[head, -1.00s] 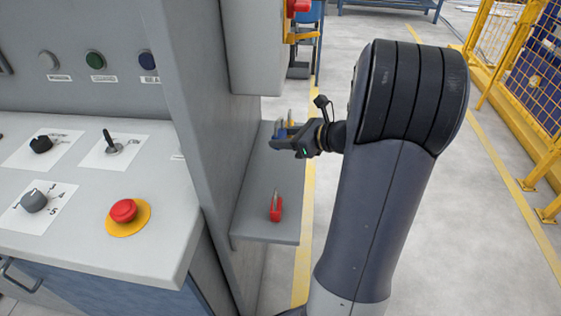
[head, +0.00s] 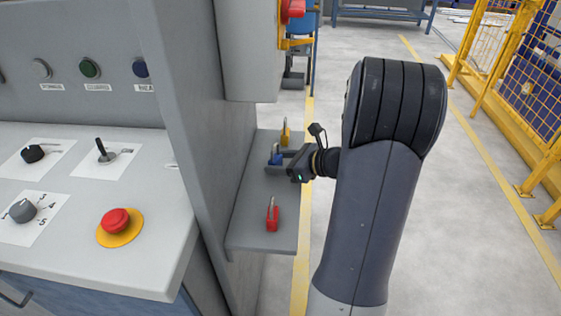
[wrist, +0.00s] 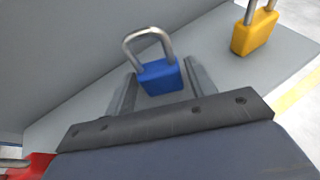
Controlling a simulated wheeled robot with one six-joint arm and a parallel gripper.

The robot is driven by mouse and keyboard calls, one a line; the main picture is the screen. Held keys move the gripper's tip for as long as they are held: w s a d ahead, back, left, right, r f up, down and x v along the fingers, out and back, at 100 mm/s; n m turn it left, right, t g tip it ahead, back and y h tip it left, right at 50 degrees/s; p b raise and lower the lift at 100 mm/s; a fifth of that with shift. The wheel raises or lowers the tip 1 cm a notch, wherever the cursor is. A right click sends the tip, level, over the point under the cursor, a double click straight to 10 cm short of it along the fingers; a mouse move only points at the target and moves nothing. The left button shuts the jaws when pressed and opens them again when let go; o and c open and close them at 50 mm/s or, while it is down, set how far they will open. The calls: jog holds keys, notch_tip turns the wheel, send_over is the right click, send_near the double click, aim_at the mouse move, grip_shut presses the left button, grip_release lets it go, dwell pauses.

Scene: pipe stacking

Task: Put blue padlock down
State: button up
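The blue padlock (wrist: 160,77) has a silver shackle and is between the two fingers of my gripper (wrist: 161,80) in the wrist view. The fingers lie close along both sides of its body; I cannot tell whether they touch it. In the head view the blue padlock (head: 276,157) is at the grey shelf (head: 257,238), with my gripper (head: 279,163) reaching to it from the right. It appears at shelf level, but contact under it is hidden.
A yellow padlock (head: 285,136) stands on the shelf beyond the blue one. A red padlock (head: 272,214) stands nearer on the shelf. The cabinet wall (head: 197,120) borders the shelf on the left. Shelf surface is bare between the red and blue padlocks.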

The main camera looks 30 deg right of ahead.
jog(key=shift+o, duration=0.9)
jog(key=shift+r, duration=0.15)
jog(key=shift+s+d+r, duration=0.2)
jog(key=p+v, duration=0.2)
jog(key=v, duration=0.9)
jog(key=shift+s, duration=0.15)
jog(key=shift+o, duration=0.5)
